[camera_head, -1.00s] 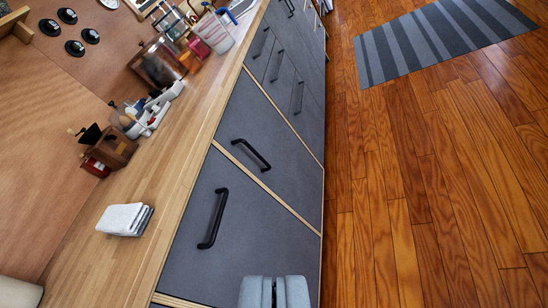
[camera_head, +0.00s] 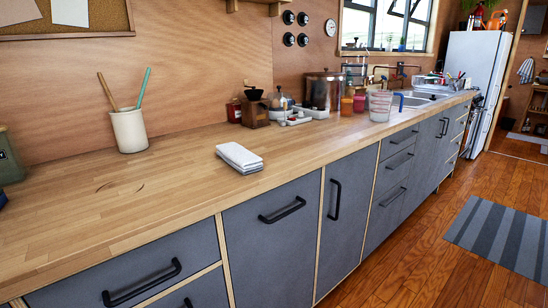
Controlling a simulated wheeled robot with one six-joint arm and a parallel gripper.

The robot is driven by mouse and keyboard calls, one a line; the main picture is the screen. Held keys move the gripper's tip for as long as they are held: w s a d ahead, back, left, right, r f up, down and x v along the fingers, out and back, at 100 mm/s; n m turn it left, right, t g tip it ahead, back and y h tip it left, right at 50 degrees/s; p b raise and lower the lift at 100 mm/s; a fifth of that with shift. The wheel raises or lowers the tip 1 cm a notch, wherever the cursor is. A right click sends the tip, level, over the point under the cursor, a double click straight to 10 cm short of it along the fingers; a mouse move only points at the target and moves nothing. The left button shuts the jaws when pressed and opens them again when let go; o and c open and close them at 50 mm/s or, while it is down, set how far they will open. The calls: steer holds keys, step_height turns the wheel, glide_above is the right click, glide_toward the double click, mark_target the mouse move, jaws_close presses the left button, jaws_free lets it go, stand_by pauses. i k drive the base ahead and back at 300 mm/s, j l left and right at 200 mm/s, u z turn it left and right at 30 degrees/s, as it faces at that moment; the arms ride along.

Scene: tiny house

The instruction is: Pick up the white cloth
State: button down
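The white cloth (camera_head: 239,157) lies folded flat on the wooden countertop (camera_head: 165,185), near its front edge and above the grey cabinet fronts. It has thin dark stripes along its side. Nothing touches it. My gripper is out of the frame now, so its fingers cannot be seen.
A cream cup with two sticks (camera_head: 129,131) stands behind and left of the cloth. A coffee grinder (camera_head: 255,110), jars and a clear measuring jug (camera_head: 380,105) stand further right. The counter around the cloth is clear. A striped rug (camera_head: 500,235) lies on the floor at right.

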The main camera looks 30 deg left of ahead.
mark_target(241, 159)
steer(key=u, duration=1.2)
steer(key=i+l, duration=0.2)
steer(key=i, duration=0.35)
steer(key=i+l, duration=0.2)
steer(key=i, duration=0.3)
